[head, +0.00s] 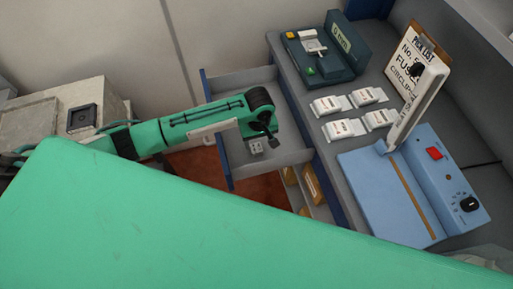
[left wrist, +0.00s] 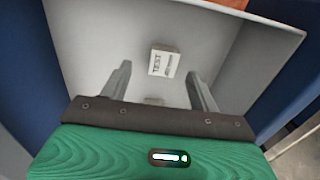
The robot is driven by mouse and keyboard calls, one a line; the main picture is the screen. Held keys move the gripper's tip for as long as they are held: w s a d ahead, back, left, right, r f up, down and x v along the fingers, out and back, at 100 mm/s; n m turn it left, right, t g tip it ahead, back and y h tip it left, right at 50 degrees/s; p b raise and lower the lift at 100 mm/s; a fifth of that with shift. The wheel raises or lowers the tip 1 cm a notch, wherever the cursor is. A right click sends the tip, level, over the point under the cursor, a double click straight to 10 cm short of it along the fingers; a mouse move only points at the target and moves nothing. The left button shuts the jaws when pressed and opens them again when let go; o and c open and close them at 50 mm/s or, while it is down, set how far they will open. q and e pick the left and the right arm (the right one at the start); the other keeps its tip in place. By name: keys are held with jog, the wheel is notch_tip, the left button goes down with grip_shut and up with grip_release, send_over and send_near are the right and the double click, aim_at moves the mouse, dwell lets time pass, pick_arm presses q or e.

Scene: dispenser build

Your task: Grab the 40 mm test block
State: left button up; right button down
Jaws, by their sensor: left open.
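A small pale grey block with a label reading "TEST" (left wrist: 164,61) lies in the open drawer; its smaller print is too blurred to read. A second light piece (left wrist: 155,101) lies nearer my gripper, mostly hidden by the palm. In the head view, small grey blocks (head: 256,149) show on the drawer floor beside my left gripper (head: 267,136). In the left wrist view my left gripper (left wrist: 160,69) is open and empty, its fingers apart on either side of the labelled block's line, above the drawer floor. My right gripper is not in view.
The drawer (head: 228,163) is pulled out from the blue-sided bench, with low walls around my gripper. On the bench stand a dark green device (head: 325,55), several white packets (head: 343,128) and a blue sealer (head: 385,190). A pick list clipboard (head: 415,62) leans at the back.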

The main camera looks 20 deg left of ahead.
aim_at(257, 147)
pick_arm(q)
jog(key=f, duration=0.2)
jog(key=f+p, duration=0.1)
jog(key=f, duration=0.1)
jog(key=shift+a+f, duration=0.1)
jog(key=shift+a, duration=0.3)
jog(key=shift+f, duration=0.5)
jog(key=c, duration=1.3)
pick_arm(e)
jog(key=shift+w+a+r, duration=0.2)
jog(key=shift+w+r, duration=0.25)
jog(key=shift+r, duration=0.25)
